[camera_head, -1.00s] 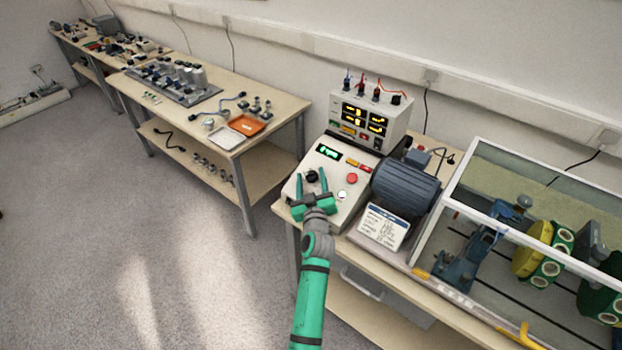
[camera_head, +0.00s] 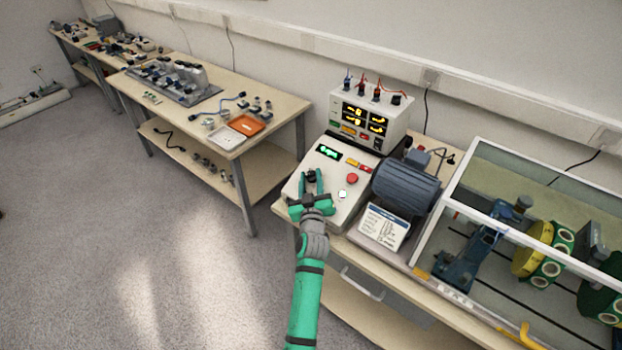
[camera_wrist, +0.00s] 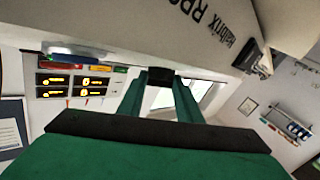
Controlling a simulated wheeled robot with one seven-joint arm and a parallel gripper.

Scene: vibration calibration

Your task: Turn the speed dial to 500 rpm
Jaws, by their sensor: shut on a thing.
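The control box (camera_head: 332,178) with a sloped white panel stands on the near bench. The black speed dial (camera_head: 312,179) is at the panel's left, largely covered by my fingers. My green gripper (camera_head: 312,173) is shut on the dial, one finger on each side. In the wrist view the dark dial (camera_wrist: 160,74) shows between the fingertips. A small display (camera_head: 328,152) with green digits is above the dial; its digits are too small to read.
A red button (camera_head: 352,178) and a pale round button (camera_head: 342,194) lie just right of my gripper. A meter unit (camera_head: 368,118) stands behind, a blue-grey motor (camera_head: 405,186) at right, with a label card (camera_head: 384,227) in front.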

